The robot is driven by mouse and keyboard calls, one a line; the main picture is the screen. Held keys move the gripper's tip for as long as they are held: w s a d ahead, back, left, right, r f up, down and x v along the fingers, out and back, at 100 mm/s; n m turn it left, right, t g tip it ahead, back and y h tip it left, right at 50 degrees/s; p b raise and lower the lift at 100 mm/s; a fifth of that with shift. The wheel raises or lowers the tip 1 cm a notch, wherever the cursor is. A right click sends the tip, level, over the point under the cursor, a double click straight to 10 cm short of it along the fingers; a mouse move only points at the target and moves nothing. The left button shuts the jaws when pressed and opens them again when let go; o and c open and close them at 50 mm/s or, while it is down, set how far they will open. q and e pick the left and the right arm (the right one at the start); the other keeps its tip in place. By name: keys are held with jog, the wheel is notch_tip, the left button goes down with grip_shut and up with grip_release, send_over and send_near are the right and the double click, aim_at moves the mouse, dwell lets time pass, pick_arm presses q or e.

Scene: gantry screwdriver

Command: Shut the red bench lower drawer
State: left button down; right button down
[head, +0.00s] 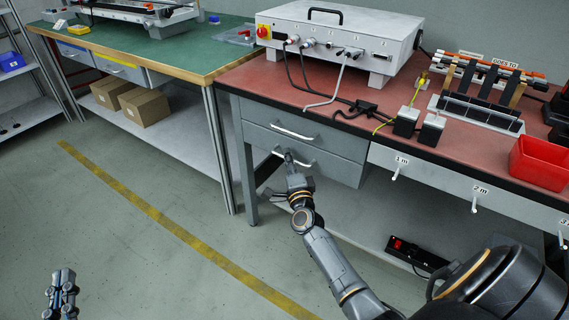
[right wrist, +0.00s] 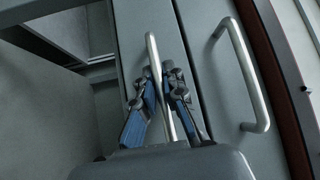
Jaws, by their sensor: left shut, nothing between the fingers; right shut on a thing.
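The red bench's lower drawer (head: 330,171) has a grey front with a bar handle, below the similar upper drawer (head: 340,142). My right gripper (head: 289,158) is shut around the lower drawer's handle (right wrist: 152,52); the right wrist view shows its fingers (right wrist: 165,95) on either side of the bar. The lower front looks close to level with the upper one; I cannot tell whether a small gap is left behind it. My left gripper (head: 62,285) is shut and empty, low at the left over the floor, far from the drawers.
The red bench top (head: 300,92) holds a white instrument box (head: 335,40), cables and a red bin (head: 540,163). A green bench (head: 165,45) with cardboard boxes (head: 145,107) below stands left. The floor before the drawers is clear, with a yellow line (head: 170,225).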

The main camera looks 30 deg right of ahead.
jog(key=shift+d+r, duration=0.1)
jog(key=shift+d, duration=0.05)
jog(key=c, duration=1.4)
grip_release()
jog(key=shift+w+d, duration=0.1)
jog(key=shift+s+a+f, duration=0.2)
jog(key=shift+s, duration=0.15)
jog(key=v, duration=1.1)
jog(key=shift+s, duration=0.15)
jog(key=shift+r, duration=0.15)
